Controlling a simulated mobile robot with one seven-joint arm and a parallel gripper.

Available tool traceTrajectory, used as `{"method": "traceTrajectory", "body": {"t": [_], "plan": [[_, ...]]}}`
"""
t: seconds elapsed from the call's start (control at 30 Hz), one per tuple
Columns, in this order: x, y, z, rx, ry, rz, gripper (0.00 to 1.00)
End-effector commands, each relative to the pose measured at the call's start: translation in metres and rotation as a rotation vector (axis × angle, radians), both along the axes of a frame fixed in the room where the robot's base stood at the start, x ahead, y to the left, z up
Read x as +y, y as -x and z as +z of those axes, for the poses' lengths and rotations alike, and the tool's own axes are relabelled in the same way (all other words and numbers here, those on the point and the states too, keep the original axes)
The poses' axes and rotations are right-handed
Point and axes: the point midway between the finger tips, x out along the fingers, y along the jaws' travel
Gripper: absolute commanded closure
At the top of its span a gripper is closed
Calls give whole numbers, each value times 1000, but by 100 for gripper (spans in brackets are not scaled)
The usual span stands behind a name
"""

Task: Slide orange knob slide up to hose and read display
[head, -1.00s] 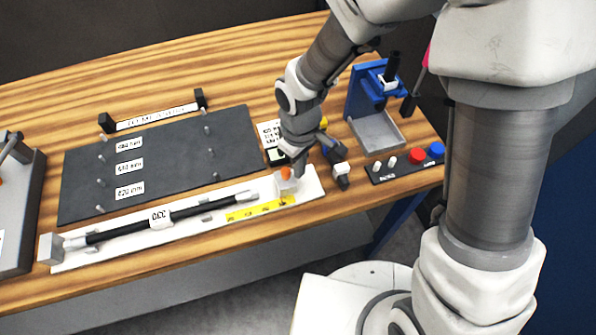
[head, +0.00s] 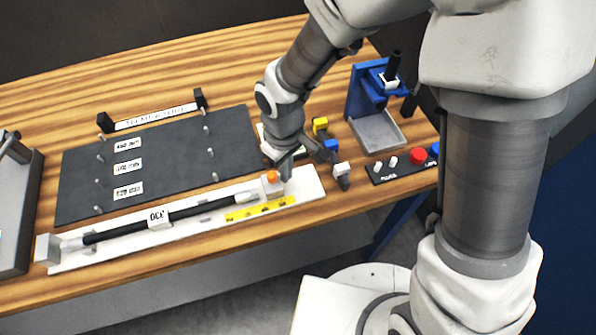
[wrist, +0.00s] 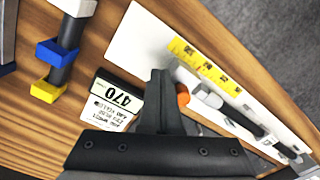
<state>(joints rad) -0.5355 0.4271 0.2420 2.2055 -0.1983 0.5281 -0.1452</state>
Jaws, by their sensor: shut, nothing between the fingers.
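The orange knob (head: 272,177) stands on a white slide block on the long white gauge board (head: 312,184). The black hose (head: 200,208), with a white tag, lies along the board; its light right end fitting is just left of the slide, with a small gap apparent. My gripper (head: 285,177) is shut and empty, its fingertips close against the knob's right side. In the wrist view the shut fingers (wrist: 160,78) partly hide the orange knob (wrist: 183,95). A white panel (wrist: 118,102) beside the fingers shows "470" upside down; its smaller text is hard to read.
A yellow scale strip (head: 260,210) runs along the board's front. A dark pegged board (head: 160,160) with white labels lies behind.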

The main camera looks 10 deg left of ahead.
Motion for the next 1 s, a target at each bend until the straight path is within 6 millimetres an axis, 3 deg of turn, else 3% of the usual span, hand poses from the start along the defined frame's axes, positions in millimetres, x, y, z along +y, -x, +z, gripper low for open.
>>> {"method": "traceTrajectory", "body": {"t": [1.0], "plan": [[27, 16, 0, 0, -2, 3, 100]]}}
